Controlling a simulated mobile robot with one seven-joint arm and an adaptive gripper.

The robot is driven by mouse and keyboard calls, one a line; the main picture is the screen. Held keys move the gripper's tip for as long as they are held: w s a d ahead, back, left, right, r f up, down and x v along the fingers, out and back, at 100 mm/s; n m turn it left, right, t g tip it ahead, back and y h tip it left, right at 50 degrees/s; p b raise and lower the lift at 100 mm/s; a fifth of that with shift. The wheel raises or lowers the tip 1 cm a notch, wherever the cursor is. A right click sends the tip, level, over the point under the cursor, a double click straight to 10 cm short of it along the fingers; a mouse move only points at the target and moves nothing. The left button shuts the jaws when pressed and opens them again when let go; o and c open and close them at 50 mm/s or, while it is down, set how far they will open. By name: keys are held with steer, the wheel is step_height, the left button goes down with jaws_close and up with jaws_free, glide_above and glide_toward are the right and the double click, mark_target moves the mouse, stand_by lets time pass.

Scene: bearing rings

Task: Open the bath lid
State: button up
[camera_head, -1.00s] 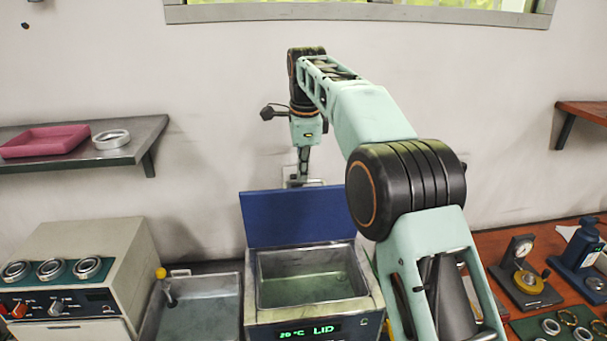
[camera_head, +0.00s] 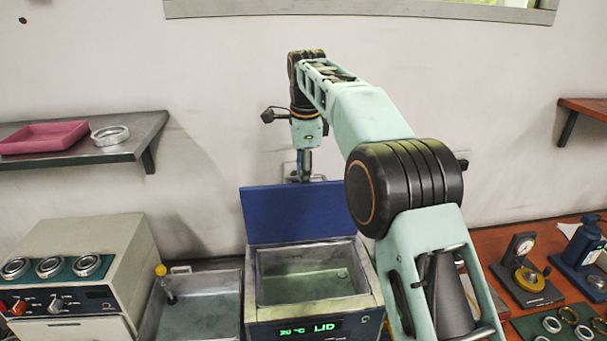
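The bath (camera_head: 312,315) stands on the bench at the lower middle, with a green-lit display on its front. Its blue lid (camera_head: 296,215) stands upright at the back edge, and the tank (camera_head: 305,287) lies uncovered with liquid in it. My arm reaches over from the right. My gripper (camera_head: 304,178) points down at or behind the lid's top edge, near the wall. Its fingertips are small and partly hidden there, so I cannot tell whether it touches the lid or is open or shut.
A sink-like basin (camera_head: 200,305) with a yellow-topped tap stands left of the bath. A heater box (camera_head: 80,270) with rings on top is further left. A shelf (camera_head: 150,128) holds a pink tray (camera_head: 45,137) and a ring (camera_head: 110,134). Gauges and rings lie on the right bench (camera_head: 490,245).

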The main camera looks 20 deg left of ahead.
step_height(320, 180, up, 7)
steer(key=s, duration=0.1)
steer(key=shift+s+d+r, duration=0.15)
steer(key=shift+d+r, duration=0.05)
steer(key=shift+d, duration=0.15)
stand_by(0.4)
